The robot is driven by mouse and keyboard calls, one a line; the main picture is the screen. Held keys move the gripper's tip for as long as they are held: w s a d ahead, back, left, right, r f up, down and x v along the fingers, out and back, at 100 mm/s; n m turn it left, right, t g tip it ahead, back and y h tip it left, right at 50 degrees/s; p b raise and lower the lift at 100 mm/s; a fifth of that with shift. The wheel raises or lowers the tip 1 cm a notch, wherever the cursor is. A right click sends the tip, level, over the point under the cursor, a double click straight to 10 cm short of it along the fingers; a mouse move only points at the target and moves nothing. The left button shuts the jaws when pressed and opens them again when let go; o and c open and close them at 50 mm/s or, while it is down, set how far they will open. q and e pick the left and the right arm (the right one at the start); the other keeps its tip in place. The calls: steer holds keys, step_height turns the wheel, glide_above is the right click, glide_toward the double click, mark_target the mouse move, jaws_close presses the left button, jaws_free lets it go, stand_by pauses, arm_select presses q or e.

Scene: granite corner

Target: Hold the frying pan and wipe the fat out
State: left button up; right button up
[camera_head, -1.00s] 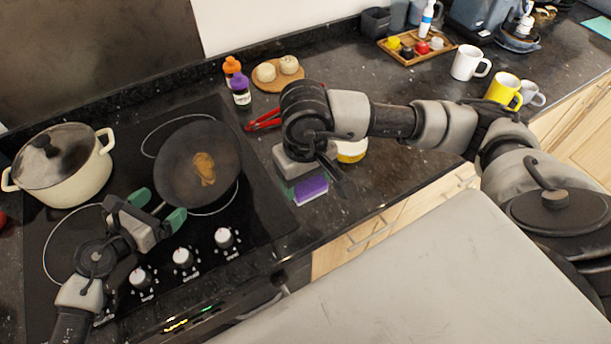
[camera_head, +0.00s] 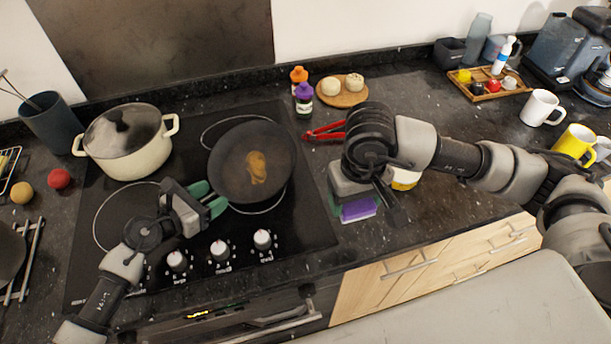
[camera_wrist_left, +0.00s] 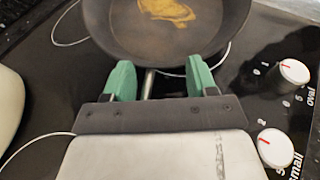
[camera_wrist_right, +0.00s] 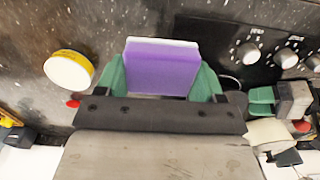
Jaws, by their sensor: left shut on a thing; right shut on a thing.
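The dark frying pan (camera_head: 229,168) sits on the black hob, with a brownish-yellow patch of fat (camera_head: 257,167) on its inside. My left gripper (camera_head: 210,199) is shut on the pan's thin handle (camera_wrist_left: 149,84), at the near side of the pan. My right gripper (camera_head: 350,203) is shut on a purple sponge (camera_head: 358,208), right of the hob near the counter's front edge. In the right wrist view the sponge (camera_wrist_right: 160,68) sits between the green fingers. In the head view the wrist partly covers the sponge.
A lidded cream pot (camera_head: 140,158) stands on the hob left of the pan. Red tongs (camera_head: 325,132), two bottles and a round board (camera_head: 342,97) lie behind my right arm. A yellow-sided round container (camera_head: 404,180) stands right of the sponge. Hob knobs (camera_head: 220,250) line the front.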

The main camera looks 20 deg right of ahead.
steer(key=shift+f, duration=0.1)
stand_by(0.6)
steer(key=w+a+f+t+h, duration=0.1)
steer(key=w+a+f+h, duration=0.1)
steer(key=w+a, duration=0.85)
glide_toward(252, 161)
steer(key=s+d, duration=0.1)
steer(key=s, duration=0.3)
steer(key=shift+t+h, duration=0.4)
steer(key=shift+x, duration=2.75)
steer(key=shift+x, duration=1.15)
steer(key=shift+w, duration=0.15)
steer(key=shift+w+a+r, duration=0.1)
steer(key=shift+w+a, duration=0.35)
steer(key=shift+w, duration=0.25)
steer(key=shift+w+a+r, duration=0.1)
steer(key=shift+w+a, duration=0.3)
steer(key=shift+w, duration=0.3)
steer(key=shift+f, duration=0.1)
steer(key=shift+f, duration=0.1)
